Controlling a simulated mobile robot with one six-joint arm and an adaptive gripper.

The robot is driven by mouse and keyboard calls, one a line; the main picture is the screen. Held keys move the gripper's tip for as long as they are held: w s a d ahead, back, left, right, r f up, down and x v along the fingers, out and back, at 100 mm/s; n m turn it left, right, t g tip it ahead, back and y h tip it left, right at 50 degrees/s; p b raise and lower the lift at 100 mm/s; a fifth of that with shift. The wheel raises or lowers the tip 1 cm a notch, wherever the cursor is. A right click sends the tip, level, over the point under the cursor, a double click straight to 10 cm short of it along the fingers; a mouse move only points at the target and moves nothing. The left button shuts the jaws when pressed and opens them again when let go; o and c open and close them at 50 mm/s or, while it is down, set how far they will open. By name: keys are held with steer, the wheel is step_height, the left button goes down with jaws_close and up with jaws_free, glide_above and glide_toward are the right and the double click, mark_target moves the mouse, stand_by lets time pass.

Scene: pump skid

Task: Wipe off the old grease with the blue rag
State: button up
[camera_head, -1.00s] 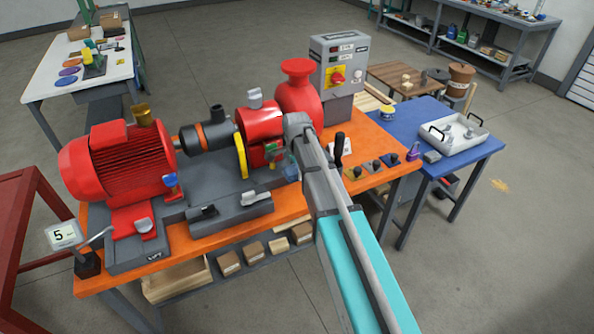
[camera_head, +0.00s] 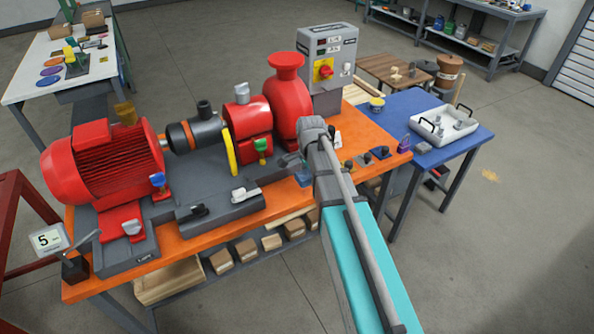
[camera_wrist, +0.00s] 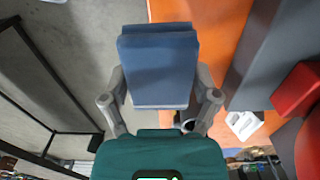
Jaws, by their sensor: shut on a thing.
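The blue rag (camera_wrist: 158,65) is a folded, flat-faced pad between the two fingers of my gripper (camera_wrist: 161,92) in the wrist view. It looks clear of the surfaces below, over the orange bench edge and the grey floor. In the head view my gripper (camera_head: 298,170) is at the front of the pump end of the skid, with a small blue part of the rag (camera_head: 304,179) showing. The red pump (camera_head: 287,105) stands just behind it. I cannot make out the old grease in either view; my arm hides part of the bench.
The red motor (camera_head: 105,165), dark coupling (camera_head: 195,133) and yellow guard ring (camera_head: 229,152) fill the grey skid base. Small coloured items (camera_head: 365,158) lie right of my arm on the orange bench. A blue table (camera_head: 400,108) with a white tray (camera_head: 462,133) stands further right.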

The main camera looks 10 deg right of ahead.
steer(key=shift+s+d, duration=0.15)
steer(key=shift+d, duration=0.1)
